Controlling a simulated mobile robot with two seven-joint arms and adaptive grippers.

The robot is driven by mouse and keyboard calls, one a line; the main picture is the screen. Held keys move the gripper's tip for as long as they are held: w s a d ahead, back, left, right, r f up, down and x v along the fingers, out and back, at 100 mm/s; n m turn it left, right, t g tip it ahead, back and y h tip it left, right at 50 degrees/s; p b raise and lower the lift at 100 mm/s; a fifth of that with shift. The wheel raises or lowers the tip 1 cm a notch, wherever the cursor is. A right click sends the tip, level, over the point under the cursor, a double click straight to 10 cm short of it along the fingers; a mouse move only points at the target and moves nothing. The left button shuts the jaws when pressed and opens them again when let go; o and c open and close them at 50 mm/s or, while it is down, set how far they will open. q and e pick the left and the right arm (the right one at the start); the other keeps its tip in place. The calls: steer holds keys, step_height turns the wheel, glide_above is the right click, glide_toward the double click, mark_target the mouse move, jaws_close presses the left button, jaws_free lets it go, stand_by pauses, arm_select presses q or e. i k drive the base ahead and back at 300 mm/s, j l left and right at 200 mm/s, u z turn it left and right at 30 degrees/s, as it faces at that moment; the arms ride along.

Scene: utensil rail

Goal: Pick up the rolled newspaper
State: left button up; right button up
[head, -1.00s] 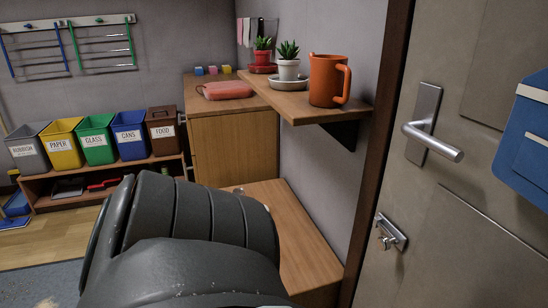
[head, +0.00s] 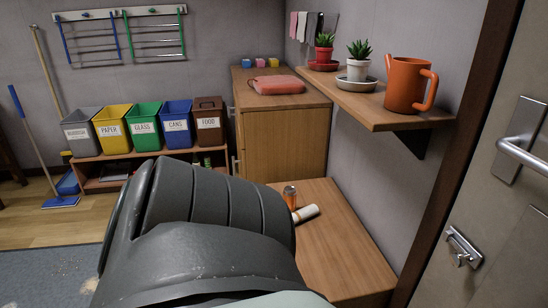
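A pale roll, which looks like the rolled newspaper (head: 307,213), lies on the low wooden bench (head: 345,256) right of centre. Its left end is close to my dark arm link, and I cannot tell whether part of it is hidden. A small orange can (head: 290,196) stands just behind the roll. My dark arm link fills the lower middle and covers the left part of the bench. Neither of my grippers is in view.
A wall shelf (head: 385,115) with an orange jug (head: 407,86) and potted plants overhangs the bench's right side. A wooden cabinet (head: 285,143) stands behind it. The door (head: 500,215) is at right. Several sorting bins (head: 145,128) stand at back left, with open floor in front.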

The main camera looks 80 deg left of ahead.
mark_target(299, 216)
steer(key=j+u, duration=0.2)
steer(key=u, duration=0.25)
steer(key=k+j+u, duration=0.1)
steer(key=j+u, duration=0.15)
steer(key=u, duration=0.25)
steer(key=j+u, duration=0.2)
steer(key=u, duration=0.25)
steer(key=i+j+u, duration=0.1)
steer(key=u, duration=0.35)
steer(key=j, duration=0.1)
